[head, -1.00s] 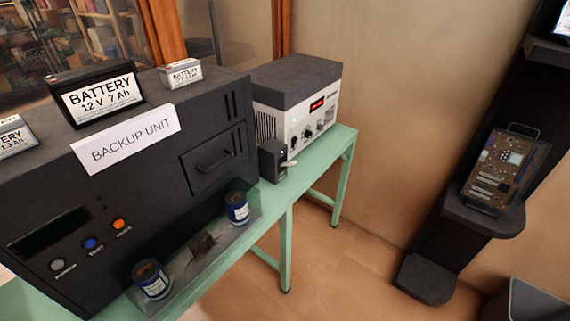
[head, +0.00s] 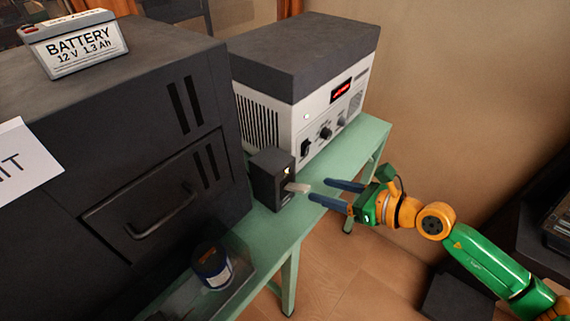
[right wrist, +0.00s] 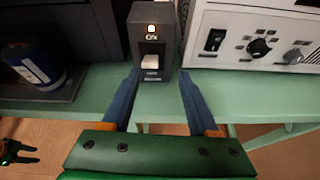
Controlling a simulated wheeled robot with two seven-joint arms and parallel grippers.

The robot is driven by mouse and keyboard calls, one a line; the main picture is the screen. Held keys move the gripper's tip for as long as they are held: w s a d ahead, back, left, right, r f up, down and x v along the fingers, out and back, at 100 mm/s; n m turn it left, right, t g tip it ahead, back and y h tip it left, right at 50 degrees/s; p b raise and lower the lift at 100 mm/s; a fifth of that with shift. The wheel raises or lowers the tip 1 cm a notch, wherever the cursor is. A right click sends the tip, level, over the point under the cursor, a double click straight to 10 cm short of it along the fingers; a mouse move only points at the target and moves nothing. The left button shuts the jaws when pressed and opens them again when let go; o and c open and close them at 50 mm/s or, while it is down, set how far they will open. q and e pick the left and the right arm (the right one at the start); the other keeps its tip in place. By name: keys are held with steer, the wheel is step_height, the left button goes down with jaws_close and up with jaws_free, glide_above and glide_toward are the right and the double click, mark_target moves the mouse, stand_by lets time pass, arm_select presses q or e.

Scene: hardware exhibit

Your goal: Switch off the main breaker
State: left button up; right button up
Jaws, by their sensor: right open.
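The main breaker looks to be the small dark box (head: 268,180) on the green bench, between the black backup unit and the white-fronted device. Its pale lever (head: 297,187) sticks out toward my right gripper (head: 320,190). In the right wrist view the breaker (right wrist: 138,42) has a lit orange lamp above a small label that seems to read ON, with the lever (right wrist: 152,63) below. My right gripper is open and empty, its blue fingers apart on either side of the lever's line, short of the box. A dark claw, probably my left gripper (right wrist: 22,153), shows at the lower left there.
The backup unit (head: 95,115) stands close on the left, with a battery (head: 75,45) on top. The white device (head: 325,125) with a red display stands behind the breaker. A blue can (head: 212,267) sits at the bench (head: 310,205) front. Floor in front is free.

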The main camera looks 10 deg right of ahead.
mark_target(307, 188)
steer(key=shift+n, duration=0.4)
steer(key=w+a, duration=0.1)
steer(key=w+a+f+p, duration=0.1)
steer(key=a, duration=0.1)
steer(key=w+a, duration=0.1)
steer(key=shift+w+a+f, duration=0.15)
steer(key=shift+a+f, duration=0.1)
steer(key=shift+a, duration=0.05)
steer(key=shift+w+f, duration=0.15)
steer(key=shift+w, duration=0.05)
steer(key=shift+s, duration=0.25)
steer(key=c, duration=0.5)
arm_select(q)
steer(key=shift+s+r, duration=0.6)
steer(key=shift+s, duration=0.1)
arm_select(e)
jaws_close()
